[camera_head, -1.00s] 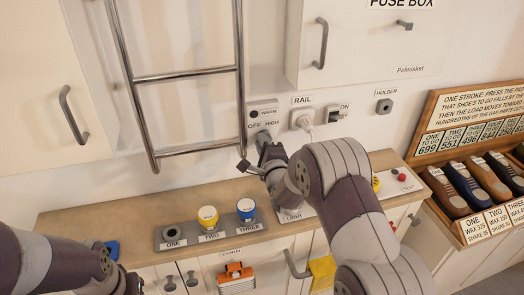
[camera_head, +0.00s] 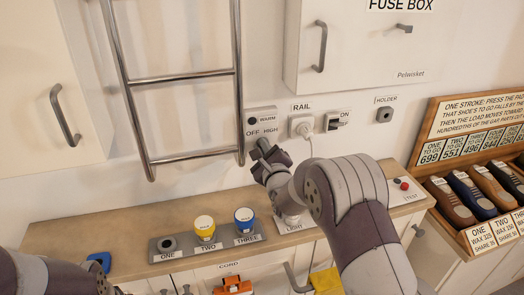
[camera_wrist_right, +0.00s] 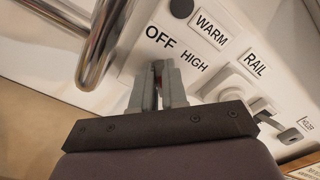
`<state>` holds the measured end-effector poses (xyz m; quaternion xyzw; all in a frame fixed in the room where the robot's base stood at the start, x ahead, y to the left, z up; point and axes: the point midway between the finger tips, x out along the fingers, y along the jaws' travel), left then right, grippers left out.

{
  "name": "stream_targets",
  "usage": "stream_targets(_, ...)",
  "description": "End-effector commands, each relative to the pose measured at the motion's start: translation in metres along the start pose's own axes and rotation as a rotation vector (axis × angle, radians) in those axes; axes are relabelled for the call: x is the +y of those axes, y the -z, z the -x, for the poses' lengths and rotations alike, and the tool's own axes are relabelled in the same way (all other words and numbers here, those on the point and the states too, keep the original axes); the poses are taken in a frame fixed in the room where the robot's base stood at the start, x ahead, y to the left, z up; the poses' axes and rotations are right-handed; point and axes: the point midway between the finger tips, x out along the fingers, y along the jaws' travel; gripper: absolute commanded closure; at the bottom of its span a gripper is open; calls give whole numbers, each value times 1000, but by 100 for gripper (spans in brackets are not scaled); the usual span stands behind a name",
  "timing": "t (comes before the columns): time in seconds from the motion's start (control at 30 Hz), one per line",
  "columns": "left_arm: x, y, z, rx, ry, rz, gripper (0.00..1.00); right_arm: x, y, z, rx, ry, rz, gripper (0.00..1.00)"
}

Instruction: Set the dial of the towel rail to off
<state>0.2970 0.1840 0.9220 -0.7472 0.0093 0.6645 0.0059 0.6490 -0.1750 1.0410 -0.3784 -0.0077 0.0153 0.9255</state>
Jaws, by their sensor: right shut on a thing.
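The towel rail (camera_head: 183,76) is a chrome ladder on the wall. Its white dial panel (camera_head: 262,112), right of the rail's lower end, carries WARM, OFF and HIGH labels. My right gripper (camera_head: 262,144) is at the panel's lower part, shut on the dial. Its fingers (camera_wrist_right: 158,76) hide nearly all of the dial, so I cannot read its setting. My left arm (camera_head: 40,275) shows at the lower left; its gripper is out of view.
The RAIL socket (camera_head: 301,123) with a plug and cord and an ON switch (camera_head: 338,120) sit right of the panel. Below is a wooden counter (camera_head: 130,220) with a yellow cup (camera_head: 204,227) and a blue cup (camera_head: 245,219). The fuse box (camera_head: 365,60) hangs above.

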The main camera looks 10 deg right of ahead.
Motion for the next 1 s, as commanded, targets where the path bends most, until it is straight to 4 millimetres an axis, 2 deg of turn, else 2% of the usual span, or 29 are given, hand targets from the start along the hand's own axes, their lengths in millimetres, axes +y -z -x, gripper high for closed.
stream_targets(0.03,0,0,-1,0,0,0,57,4,6,2,13,-10,-5,100)
stream_targets(0.37,0,0,-1,0,0,0,57,5,6,2,15,-12,-7,100)
stream_targets(0.4,0,0,-1,0,0,0,57,5,6,2,15,-12,-7,84)
stream_targets(0.47,0,0,-1,0,0,0,57,5,6,2,14,-11,-7,64)
stream_targets(0.5,0,0,-1,0,0,0,57,4,6,2,13,-10,-7,62)
stream_targets(0.83,0,0,-2,0,0,0,57,2,3,5,6,-5,-5,62)
stream_targets(0.93,0,0,-4,0,0,0,57,2,3,18,6,-5,-5,62)
stream_targets(1.0,0,-1,-7,0,0,0,57,3,3,34,6,-5,-5,62)
